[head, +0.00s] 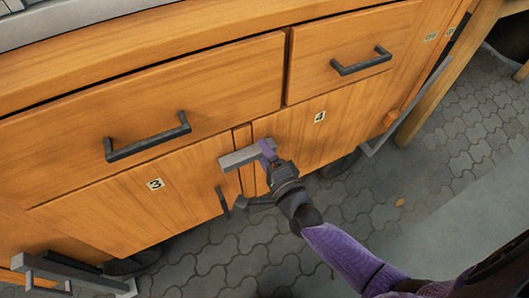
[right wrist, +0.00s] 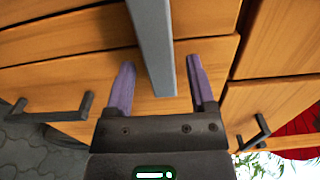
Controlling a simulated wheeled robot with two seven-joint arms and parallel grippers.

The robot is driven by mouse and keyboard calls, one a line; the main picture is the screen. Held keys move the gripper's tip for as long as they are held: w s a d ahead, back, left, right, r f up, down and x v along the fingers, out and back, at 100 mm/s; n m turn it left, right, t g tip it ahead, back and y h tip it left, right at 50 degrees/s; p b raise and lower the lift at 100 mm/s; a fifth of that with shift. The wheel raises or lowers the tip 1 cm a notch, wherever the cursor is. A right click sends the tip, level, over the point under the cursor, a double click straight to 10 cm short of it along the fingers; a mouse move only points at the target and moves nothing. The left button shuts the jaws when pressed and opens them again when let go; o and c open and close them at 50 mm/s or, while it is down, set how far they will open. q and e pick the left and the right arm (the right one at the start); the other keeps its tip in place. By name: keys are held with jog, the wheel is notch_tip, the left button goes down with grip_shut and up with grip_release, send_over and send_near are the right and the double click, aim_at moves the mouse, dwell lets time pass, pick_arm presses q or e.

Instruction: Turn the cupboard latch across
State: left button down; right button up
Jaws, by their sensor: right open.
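The latch is a grey bar (head: 240,157) lying roughly level across the seam between cupboard door 3 (head: 130,205) and cupboard door 4 (head: 325,145). My right gripper (head: 269,164) is at the bar's right end, one purple finger showing there; the other finger is hard to make out. In the right wrist view the grey bar (right wrist: 152,40) runs between the two purple fingers of the open right gripper (right wrist: 158,72), with a gap showing on both sides. My left gripper is out of view.
Dark handles sit on the left drawer (head: 148,138) and right drawer (head: 361,63) above. A dark upright door handle (head: 222,203) is just left of my gripper. A grey bar handle (head: 75,275) juts out at lower left. Paved floor (head: 440,140) is open at right.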

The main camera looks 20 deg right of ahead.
pick_arm(q)
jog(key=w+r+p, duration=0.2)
jog(key=p, duration=0.1)
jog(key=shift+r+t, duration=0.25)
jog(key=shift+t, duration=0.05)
pick_arm(e)
jog(key=s, duration=0.9)
jog(key=shift+s+d, duration=0.15)
jog(key=shift+s, duration=0.2)
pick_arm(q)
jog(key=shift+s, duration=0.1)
pick_arm(e)
jog(key=shift+s, duration=0.1)
